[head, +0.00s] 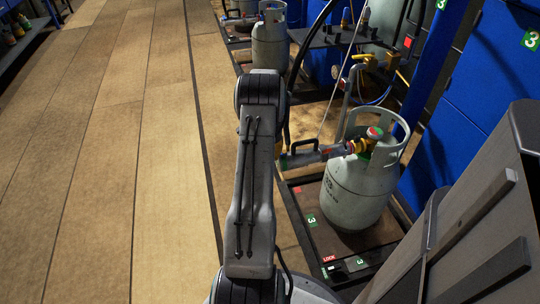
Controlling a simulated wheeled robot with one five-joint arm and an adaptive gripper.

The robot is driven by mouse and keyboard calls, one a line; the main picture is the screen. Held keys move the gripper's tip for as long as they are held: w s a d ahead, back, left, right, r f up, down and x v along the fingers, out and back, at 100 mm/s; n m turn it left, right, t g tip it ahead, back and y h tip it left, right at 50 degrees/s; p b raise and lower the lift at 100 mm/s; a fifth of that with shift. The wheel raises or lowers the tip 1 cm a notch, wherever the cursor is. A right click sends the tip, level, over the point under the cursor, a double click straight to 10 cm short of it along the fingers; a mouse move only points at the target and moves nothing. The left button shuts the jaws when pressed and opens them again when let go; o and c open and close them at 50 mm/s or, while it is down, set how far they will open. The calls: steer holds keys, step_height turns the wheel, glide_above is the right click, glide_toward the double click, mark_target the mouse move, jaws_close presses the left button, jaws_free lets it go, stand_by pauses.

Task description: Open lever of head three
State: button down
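A grey gas cylinder (352,195) with an open collar stands upright on a dark scale platform (303,190) marked with green "3" labels (311,219). A grey filling head (318,155) reaches from the left to the brass-coloured valve (372,145) at the cylinder's top; the valve carries a red and green cap. A dark handle-like part, perhaps the lever, shows on the head's upper left; its position is unclear. My arm rises in the middle, just left of this head. My gripper is not visible; the far part of my arm is hidden behind the upper joint.
Another cylinder (270,42) stands on a scale farther back. Blue panels (458,140) line the right side, with hoses and pipes before them. A red "LOCK" label (329,258) is on the near platform edge. The wooden-looking floor (110,150) on the left is clear.

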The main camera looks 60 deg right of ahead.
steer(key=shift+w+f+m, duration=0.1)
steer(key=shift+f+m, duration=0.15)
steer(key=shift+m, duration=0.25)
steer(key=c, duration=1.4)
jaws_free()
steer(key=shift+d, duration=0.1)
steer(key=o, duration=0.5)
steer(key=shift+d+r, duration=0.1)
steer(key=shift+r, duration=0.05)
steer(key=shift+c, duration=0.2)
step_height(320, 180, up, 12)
